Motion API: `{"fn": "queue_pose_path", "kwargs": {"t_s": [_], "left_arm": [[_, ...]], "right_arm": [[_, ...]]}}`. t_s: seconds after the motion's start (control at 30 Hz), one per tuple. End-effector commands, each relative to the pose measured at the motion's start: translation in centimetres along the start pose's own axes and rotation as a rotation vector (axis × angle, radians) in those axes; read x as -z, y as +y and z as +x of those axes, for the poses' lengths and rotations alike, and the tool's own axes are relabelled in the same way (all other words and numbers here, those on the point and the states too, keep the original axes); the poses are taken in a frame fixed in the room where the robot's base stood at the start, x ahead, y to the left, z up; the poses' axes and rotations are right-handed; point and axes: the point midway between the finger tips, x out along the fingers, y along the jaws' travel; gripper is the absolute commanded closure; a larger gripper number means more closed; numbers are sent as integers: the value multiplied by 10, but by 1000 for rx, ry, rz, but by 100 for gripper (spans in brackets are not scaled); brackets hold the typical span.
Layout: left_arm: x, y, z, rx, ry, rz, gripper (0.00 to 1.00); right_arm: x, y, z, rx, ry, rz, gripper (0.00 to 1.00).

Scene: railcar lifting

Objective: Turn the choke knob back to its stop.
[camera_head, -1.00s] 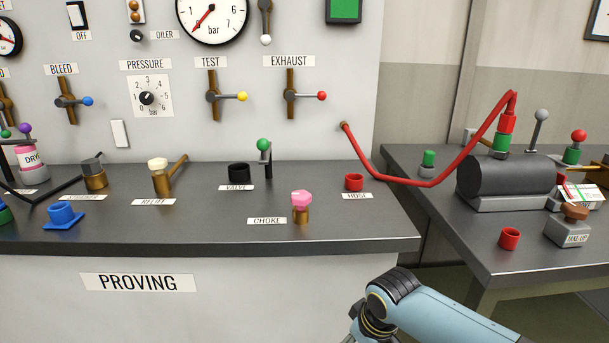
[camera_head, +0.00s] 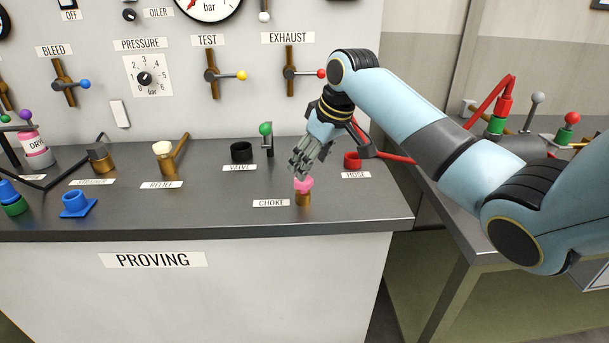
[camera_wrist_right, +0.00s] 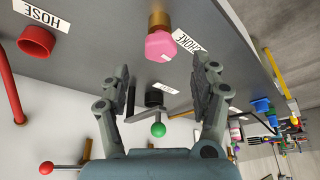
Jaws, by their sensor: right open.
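The choke knob is a pink faceted knob (camera_head: 303,185) on a brass stem, standing upright behind the front edge of the bench, right of its CHOKE label (camera_head: 271,203). My right gripper (camera_head: 301,170) is just above the knob in the head view, fingers pointing down. In the right wrist view the knob (camera_wrist_right: 160,45) lies beyond the fingertips, roughly between their lines. The right gripper (camera_wrist_right: 163,76) is open with nothing between its fingers. No contact with the knob shows. My left gripper is not in view.
A black valve socket (camera_head: 241,152) and a green-balled lever (camera_head: 265,129) stand behind left. A brass relief fitting (camera_head: 164,160) is farther left. The bench front around the knob is clear.

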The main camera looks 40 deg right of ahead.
Motion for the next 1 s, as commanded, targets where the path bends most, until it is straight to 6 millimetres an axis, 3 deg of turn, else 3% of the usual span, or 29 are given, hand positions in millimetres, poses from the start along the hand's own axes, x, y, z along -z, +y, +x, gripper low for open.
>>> {"fn": "queue_pose_path", "kwargs": {"t_s": [0.1, 0.3, 0.67, 1.0], "left_arm": [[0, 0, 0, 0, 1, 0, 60], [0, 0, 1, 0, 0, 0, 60], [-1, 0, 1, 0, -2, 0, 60], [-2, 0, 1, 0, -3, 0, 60]], "right_arm": [[-1, -1, 24, 3, -3, 2, 36], [0, -1, 50, 1, 0, 1, 36], [0, 0, 58, -1, 1, -1, 36], [0, 0, 57, -1, 1, -1, 78]]}}
